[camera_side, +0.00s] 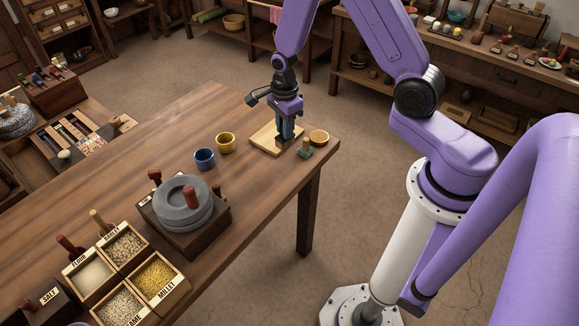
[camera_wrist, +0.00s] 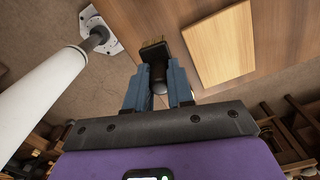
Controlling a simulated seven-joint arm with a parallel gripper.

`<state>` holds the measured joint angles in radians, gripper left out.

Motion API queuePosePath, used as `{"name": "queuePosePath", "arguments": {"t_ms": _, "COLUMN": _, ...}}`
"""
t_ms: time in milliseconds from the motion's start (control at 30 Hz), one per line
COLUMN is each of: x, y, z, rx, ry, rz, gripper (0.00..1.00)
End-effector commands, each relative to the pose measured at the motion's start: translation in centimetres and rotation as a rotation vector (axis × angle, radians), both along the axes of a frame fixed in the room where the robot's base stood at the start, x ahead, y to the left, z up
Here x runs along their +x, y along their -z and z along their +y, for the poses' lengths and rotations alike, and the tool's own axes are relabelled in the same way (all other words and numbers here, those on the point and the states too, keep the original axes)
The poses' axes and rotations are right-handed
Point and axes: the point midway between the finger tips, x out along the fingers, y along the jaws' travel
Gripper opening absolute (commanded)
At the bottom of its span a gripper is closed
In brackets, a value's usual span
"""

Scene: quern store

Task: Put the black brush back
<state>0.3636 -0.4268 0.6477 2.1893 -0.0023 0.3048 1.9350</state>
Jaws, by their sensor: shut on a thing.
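My gripper (camera_side: 286,132) is over the pale wooden board (camera_side: 262,140) near the table's right end. In the wrist view its blue fingers (camera_wrist: 158,92) are shut on the black brush (camera_wrist: 157,72). The brush's dark handle lies between the fingertips and its tan bristles point away from my wrist. The same board shows beside the brush in the wrist view (camera_wrist: 220,48). In the side view the fingers mostly hide the brush, and I cannot tell whether it touches the board.
A green-based brush (camera_side: 305,151) and a tan bowl (camera_side: 319,137) stand right of the board. Blue (camera_side: 204,159) and yellow (camera_side: 226,143) cups and a stone quern (camera_side: 183,207) stand to its left. Grain boxes (camera_side: 125,245) stand at the front. The table's back left is clear.

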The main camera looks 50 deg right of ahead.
Motion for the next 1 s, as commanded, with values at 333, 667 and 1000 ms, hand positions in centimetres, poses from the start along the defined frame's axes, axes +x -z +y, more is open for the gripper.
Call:
{"name": "queuePosePath", "arguments": {"t_ms": 333, "x": -2.1, "y": 1.8, "z": 0.3, "rx": 0.0, "ry": -0.144, "rz": 0.004, "gripper": 0.0}}
{"name": "queuePosePath", "arguments": {"t_ms": 667, "x": -2.0, "y": 4.7, "z": 0.3, "rx": 0.0, "ry": -0.141, "rz": 0.0, "gripper": 0.0}}
{"name": "queuePosePath", "arguments": {"t_ms": 1000, "x": -2.1, "y": 7.9, "z": 0.3, "rx": 0.0, "ry": -0.141, "rz": 0.002, "gripper": 0.0}}
